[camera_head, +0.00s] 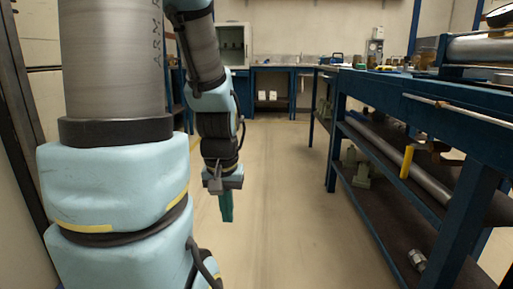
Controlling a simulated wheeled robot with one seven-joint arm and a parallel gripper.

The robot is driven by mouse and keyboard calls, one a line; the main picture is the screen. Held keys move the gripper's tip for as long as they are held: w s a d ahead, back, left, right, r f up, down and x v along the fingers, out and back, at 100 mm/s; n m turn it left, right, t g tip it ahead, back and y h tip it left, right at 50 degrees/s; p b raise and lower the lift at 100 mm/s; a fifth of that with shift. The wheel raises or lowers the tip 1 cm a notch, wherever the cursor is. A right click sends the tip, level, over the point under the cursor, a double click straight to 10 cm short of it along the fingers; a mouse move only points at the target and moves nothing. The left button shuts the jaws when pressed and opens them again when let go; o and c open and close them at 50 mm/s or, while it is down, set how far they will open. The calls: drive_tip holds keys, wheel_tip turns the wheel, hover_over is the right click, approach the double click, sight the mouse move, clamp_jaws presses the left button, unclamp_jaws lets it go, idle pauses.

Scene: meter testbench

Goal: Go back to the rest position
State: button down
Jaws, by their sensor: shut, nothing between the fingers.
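My gripper (226,206) hangs at the end of my arm, left of the picture's middle, with its teal fingers pointing down over the bare floor. The fingers are together and nothing shows between them. It is apart from the benches and touches nothing. My large grey and light blue arm links fill the left side and hide what lies behind them.
A long blue workbench (385,85) with lower shelves runs along the right, holding tools and fittings. Another blue bench (272,69) and a pale cabinet (233,45) stand at the back. The floor aisle (280,190) is clear.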

wheel_tip(320, 180, up, 32)
drive_tip(key=p, duration=3)
drive_tip(key=shift+d+f, duration=0.1)
drive_tip(key=shift+f, duration=0.05)
